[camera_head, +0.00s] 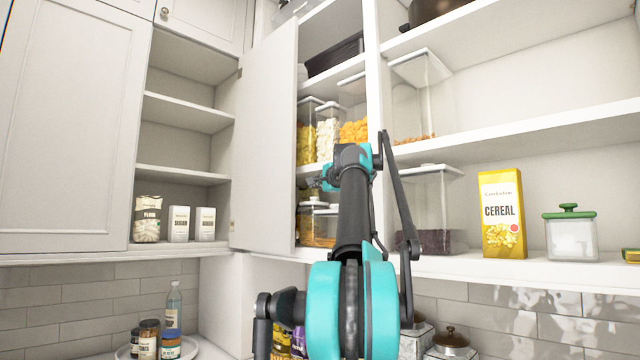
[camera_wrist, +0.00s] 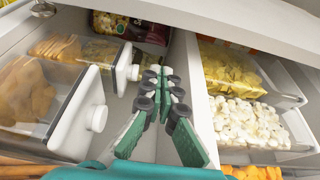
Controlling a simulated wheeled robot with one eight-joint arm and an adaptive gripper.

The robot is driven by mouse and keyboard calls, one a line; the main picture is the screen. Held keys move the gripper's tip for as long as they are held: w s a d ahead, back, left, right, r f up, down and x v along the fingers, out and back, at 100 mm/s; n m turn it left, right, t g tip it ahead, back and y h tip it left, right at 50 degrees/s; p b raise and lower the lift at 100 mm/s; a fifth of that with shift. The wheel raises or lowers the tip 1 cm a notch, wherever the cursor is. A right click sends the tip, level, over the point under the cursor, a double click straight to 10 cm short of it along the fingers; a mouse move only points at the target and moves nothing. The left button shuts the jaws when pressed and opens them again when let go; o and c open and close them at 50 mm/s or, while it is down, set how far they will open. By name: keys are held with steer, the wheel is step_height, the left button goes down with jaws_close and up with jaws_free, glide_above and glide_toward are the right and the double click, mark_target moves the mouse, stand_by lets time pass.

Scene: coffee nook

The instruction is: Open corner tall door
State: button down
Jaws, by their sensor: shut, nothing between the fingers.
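My gripper (camera_head: 320,183) is just right of the door's free edge, in front of the middle shelves and partly hidden by my arm. In the wrist view my gripper (camera_wrist: 165,72) has its teal fingers shut and empty, between food containers on both sides of a white shelf edge. I cannot tell whether it touches anything.
Clear food containers (camera_head: 328,135) fill the middle cabinet. A cereal box (camera_head: 502,214) and a green-lidded jar (camera_head: 571,235) stand on the right shelf. Bottles and jars stand on the counter below.

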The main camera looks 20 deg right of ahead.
steer(key=shift+w+a, duration=0.65)
steer(key=shift+a, duration=0.35)
steer(key=shift+w+a, duration=0.6)
steer(key=shift+a, duration=0.35)
